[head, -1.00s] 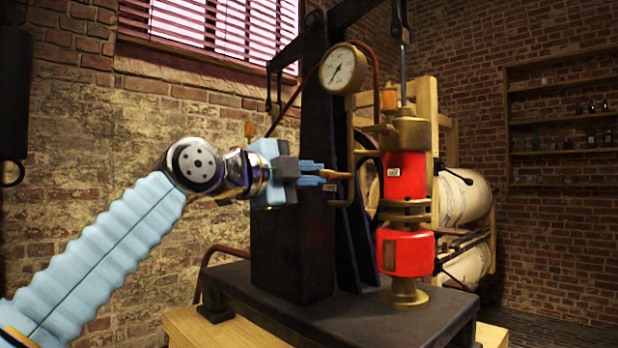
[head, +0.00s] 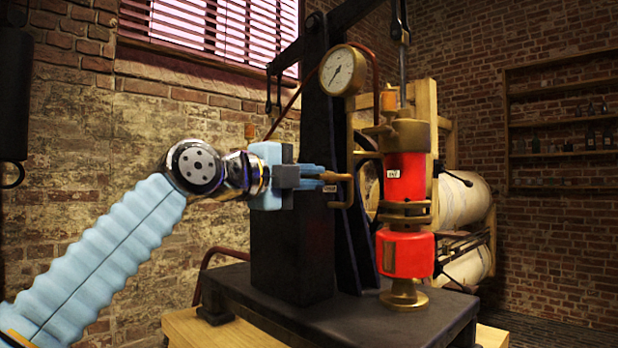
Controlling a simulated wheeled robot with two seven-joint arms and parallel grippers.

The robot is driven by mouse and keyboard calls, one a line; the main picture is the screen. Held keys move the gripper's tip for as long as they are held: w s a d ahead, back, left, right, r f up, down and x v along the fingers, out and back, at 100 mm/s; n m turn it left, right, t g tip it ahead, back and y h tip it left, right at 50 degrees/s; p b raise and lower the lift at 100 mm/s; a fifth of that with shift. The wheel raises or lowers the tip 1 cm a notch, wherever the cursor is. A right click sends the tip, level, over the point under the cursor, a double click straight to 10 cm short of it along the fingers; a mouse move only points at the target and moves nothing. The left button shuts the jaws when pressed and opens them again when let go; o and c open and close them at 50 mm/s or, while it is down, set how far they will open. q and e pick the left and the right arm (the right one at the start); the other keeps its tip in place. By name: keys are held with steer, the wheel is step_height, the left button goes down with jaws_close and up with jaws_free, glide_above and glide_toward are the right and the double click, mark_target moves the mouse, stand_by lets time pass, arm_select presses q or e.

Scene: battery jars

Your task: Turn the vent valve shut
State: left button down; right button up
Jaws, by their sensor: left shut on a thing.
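The vent valve's small brass handle (head: 340,177) sticks out to the left from the brass pipework beside the red cylinder (head: 405,252). My left gripper (head: 324,175) comes in from the left, in front of the black column, and is shut on the tip of this handle. The fingers cover the handle's left end. The handle lies roughly level. My right gripper is not in view.
A round white pressure gauge (head: 341,70) sits above the handle. The black column (head: 292,242) stands close behind my left gripper on a dark base plate (head: 431,313). A wooden frame and pale barrels stand behind the cylinder.

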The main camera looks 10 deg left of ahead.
arm_select(q)
steer(key=c, duration=1.2)
jaws_free()
steer(key=b+v, duration=0.5)
steer(key=v, duration=0.9)
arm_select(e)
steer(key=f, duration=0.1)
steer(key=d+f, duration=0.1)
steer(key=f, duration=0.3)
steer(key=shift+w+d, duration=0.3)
arm_select(q)
steer(key=shift+d, duration=0.1)
